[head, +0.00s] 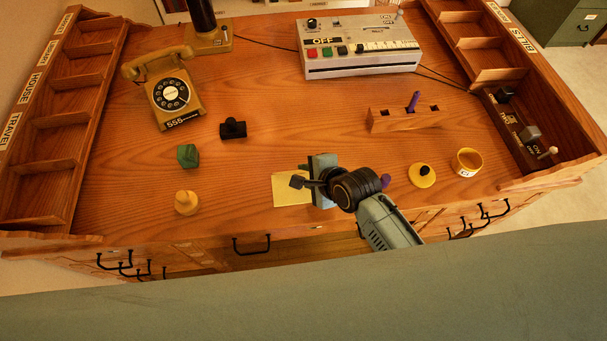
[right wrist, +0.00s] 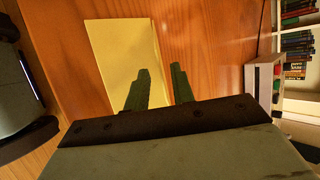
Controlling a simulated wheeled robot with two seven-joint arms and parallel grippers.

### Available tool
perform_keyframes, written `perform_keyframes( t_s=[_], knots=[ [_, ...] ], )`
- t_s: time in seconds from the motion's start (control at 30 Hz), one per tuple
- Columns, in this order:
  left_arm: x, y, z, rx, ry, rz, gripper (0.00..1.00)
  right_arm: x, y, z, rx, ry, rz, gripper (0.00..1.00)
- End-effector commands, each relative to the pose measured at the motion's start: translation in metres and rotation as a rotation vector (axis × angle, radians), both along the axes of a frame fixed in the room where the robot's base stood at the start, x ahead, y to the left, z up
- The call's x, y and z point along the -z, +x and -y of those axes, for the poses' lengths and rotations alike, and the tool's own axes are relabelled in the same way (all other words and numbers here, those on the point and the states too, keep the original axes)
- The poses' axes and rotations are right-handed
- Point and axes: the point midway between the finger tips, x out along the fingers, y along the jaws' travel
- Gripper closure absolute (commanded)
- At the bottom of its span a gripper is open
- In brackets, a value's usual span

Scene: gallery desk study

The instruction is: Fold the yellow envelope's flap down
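The yellow envelope (head: 288,190) lies flat near the desk's front edge in the head view, partly hidden by my right gripper (head: 306,184). In the right wrist view the envelope (right wrist: 112,55) fills the middle left, with a thin lengthwise line near its right edge. I cannot tell from this how its flap stands. My right gripper's two green fingers (right wrist: 160,82) are apart with nothing between them. One finger shows over the envelope's right part and the other over bare wood; I cannot tell if they touch.
A yellow stamp (head: 186,203), a green block (head: 188,156) and a black stamp (head: 233,128) stand to the left, below the telephone (head: 168,92). A yellow disc (head: 422,175) and a yellow cup (head: 467,162) stand right. A wooden holder (head: 402,119) is behind. The desk's middle is clear.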

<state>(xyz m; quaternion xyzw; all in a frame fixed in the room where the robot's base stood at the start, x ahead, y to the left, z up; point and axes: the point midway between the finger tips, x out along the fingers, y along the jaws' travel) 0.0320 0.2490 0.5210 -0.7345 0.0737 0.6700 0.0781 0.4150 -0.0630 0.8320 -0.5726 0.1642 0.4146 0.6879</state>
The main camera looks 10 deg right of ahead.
Motion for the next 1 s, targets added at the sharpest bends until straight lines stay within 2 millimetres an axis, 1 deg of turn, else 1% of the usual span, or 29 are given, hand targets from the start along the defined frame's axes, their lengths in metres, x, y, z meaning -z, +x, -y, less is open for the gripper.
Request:
perform_keyframes(
  t_s=[0.03, 0.17, 0.47, 0.5, 0.67, 0.7, 1.0],
  knots=[
    [0.0027, 0.0002, 0.0000, 0.000, 0.000, 0.000, 0.64, 0.0049, 0.0038, -0.0025, -0.001, -0.001, 0.000, 0.75],
    [0.0044, 0.0005, 0.0000, 0.000, 0.000, 0.001, 0.64, 0.0106, 0.0085, -0.0062, -0.001, 0.000, 0.000, 0.75],
    [0.0044, 0.0006, 0.0001, 0.000, 0.000, 0.001, 0.64, 0.0116, 0.0102, -0.0071, -0.001, 0.000, 0.000, 0.75],
    [0.0044, 0.0006, 0.0001, 0.000, 0.000, 0.001, 0.64, 0.0116, 0.0102, -0.0071, -0.001, 0.000, 0.000, 0.77],
    [0.0044, 0.0007, 0.0001, 0.000, 0.000, 0.001, 0.64, 0.0117, 0.0101, -0.0069, -0.001, -0.001, 0.000, 0.98],
    [0.0045, 0.0007, 0.0001, 0.000, 0.000, 0.001, 0.64, 0.0117, 0.0101, -0.0069, -0.001, -0.001, 0.000, 1.00],
    [0.0051, 0.0006, 0.0002, 0.000, 0.000, 0.001, 0.64, 0.0139, 0.0081, -0.0074, 0.000, 0.003, 0.021, 1.00]
  ],
)
